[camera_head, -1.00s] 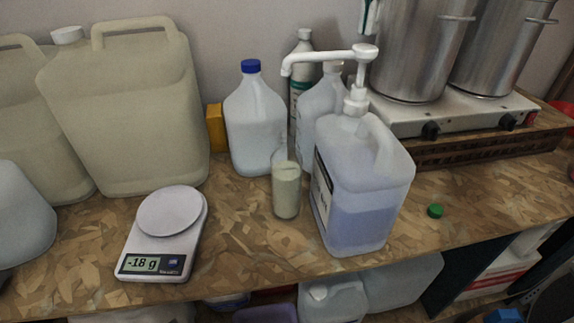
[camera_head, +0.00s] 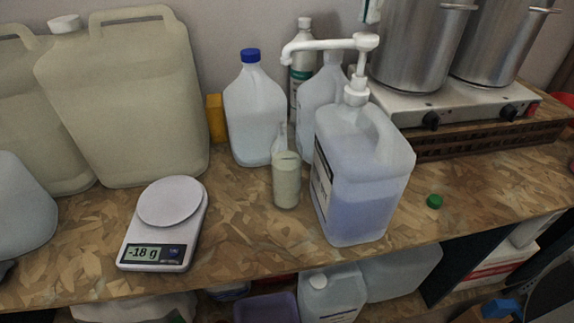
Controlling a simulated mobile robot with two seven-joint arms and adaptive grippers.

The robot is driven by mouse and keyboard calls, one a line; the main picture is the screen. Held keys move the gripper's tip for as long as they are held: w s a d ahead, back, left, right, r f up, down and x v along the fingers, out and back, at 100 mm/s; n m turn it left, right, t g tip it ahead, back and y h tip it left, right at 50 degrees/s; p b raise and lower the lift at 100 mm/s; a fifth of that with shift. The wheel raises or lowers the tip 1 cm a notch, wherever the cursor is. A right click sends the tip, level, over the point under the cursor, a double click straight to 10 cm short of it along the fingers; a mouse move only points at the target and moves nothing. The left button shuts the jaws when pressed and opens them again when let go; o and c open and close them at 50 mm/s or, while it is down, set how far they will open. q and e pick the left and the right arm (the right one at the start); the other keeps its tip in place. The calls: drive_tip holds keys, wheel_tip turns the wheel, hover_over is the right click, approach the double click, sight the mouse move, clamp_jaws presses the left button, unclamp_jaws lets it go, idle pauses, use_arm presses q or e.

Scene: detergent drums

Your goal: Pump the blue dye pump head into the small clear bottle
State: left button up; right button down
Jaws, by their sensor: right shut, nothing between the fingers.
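A large clear jug (camera_head: 345,195) with bluish-violet liquid stands near the front of the wooden worktop. Its white pump head (camera_head: 358,45) is raised, and its long spout points left. The spout's tip (camera_head: 288,57) hangs high above the worktop. A small pale cylindrical vessel (camera_head: 286,183) stands left of the jug. A narrow clear bottle neck (camera_head: 282,135) shows just behind or above it; I cannot tell whether they are one piece. I make out neither of my grippers.
A scale (camera_head: 165,220) reading -18 g sits at the left front. A blue-capped jug (camera_head: 255,115) and large canisters (camera_head: 130,105) stand behind. Steel pots (camera_head: 420,45) rest on a hotplate at the right. A green cap (camera_head: 434,201) lies right of the pump jug. Bare worktop lies between scale and vessel.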

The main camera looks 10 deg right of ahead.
sight(367, 35)
drive_tip(key=shift+f, duration=0.1)
drive_tip(key=shift+f+b, duration=0.95)
drive_tip(key=shift+f, duration=2.05)
drive_tip(key=shift+r, duration=0.2)
wheel_tip(367, 35, up, 3)
drive_tip(key=p, duration=0.3)
drive_tip(key=shift+r, duration=1.4)
